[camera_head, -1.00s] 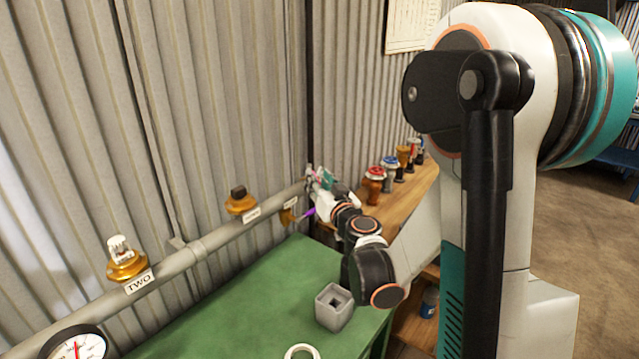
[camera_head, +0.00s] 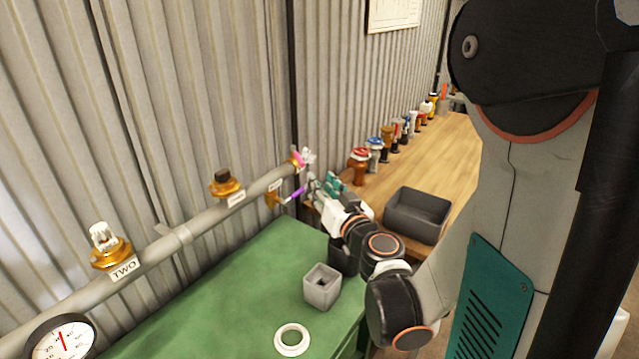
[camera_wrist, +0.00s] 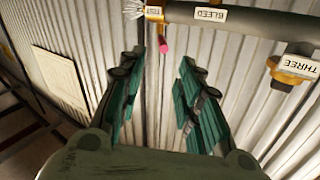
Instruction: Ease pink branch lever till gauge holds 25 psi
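The pink branch lever (camera_wrist: 163,46) hangs below the pipe near its end in the wrist view, beyond and between my fingertips. In the head view a purple-pink lever (camera_head: 295,194) sticks out beside the brass fitting (camera_head: 272,199) at that end. My gripper (camera_wrist: 160,65) is open and empty, its teal fingers spread apart; in the head view my gripper (camera_head: 322,187) is just right of the lever. I see no clear contact. The round gauge (camera_head: 62,339) is at lower left, its red needle pointing up and slightly left; the exact reading is too small to tell.
The grey pipe (camera_head: 208,222) runs along the corrugated wall with brass valves, one labelled TWO (camera_head: 124,268). White spray (camera_wrist: 130,8) shows at its end. A green bench (camera_head: 225,292) holds a grey square cup (camera_head: 322,287) and a white ring (camera_head: 292,338). A dark bin (camera_head: 417,215) stands right.

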